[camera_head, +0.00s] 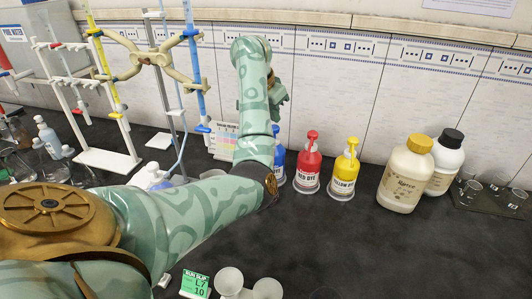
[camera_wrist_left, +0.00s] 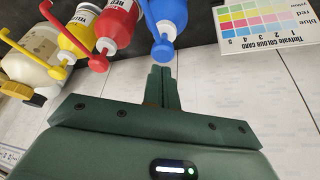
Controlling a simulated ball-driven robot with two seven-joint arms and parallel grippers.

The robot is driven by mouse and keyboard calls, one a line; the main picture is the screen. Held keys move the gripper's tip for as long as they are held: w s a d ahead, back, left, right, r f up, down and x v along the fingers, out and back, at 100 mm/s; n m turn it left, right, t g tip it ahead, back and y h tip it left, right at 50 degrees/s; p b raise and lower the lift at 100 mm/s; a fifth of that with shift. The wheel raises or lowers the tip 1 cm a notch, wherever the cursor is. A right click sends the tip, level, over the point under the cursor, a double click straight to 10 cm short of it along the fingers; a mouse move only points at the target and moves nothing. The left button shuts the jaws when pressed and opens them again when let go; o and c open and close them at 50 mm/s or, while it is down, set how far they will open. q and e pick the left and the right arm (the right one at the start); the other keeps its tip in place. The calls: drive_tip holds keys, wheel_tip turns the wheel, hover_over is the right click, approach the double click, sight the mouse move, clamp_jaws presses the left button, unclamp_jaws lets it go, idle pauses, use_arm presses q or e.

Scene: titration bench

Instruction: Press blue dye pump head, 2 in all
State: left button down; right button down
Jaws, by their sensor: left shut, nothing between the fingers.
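The blue dye bottle (camera_head: 280,160) stands on the bench, mostly hidden behind my left arm in the head view. In the left wrist view the blue bottle (camera_wrist_left: 172,10) shows with its round blue pump head (camera_wrist_left: 163,52) and thin spout. My left gripper (camera_head: 279,98) is above the blue bottle in the head view. In the left wrist view its fingers (camera_wrist_left: 160,72) are shut and empty, with the tips right at the pump head. I cannot tell whether they touch it. My right gripper is not in view.
The red dye bottle (camera_head: 308,168) and yellow dye bottle (camera_head: 344,172) stand to the right of the blue one. Two large jars (camera_head: 405,178) (camera_head: 445,160) stand farther right. A colour card (camera_head: 224,138) is behind my arm. The front right bench is clear.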

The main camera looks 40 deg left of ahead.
sight(275, 126)
use_arm(q)
drive_tip(key=shift+f, duration=0.25)
drive_tip(key=shift+f+b, duration=1.05)
drive_tip(key=shift+f, duration=0.2)
drive_tip(key=shift+r+p, duration=0.9)
drive_tip(key=shift+r, duration=0.5)
drive_tip(key=shift+f, duration=0.1)
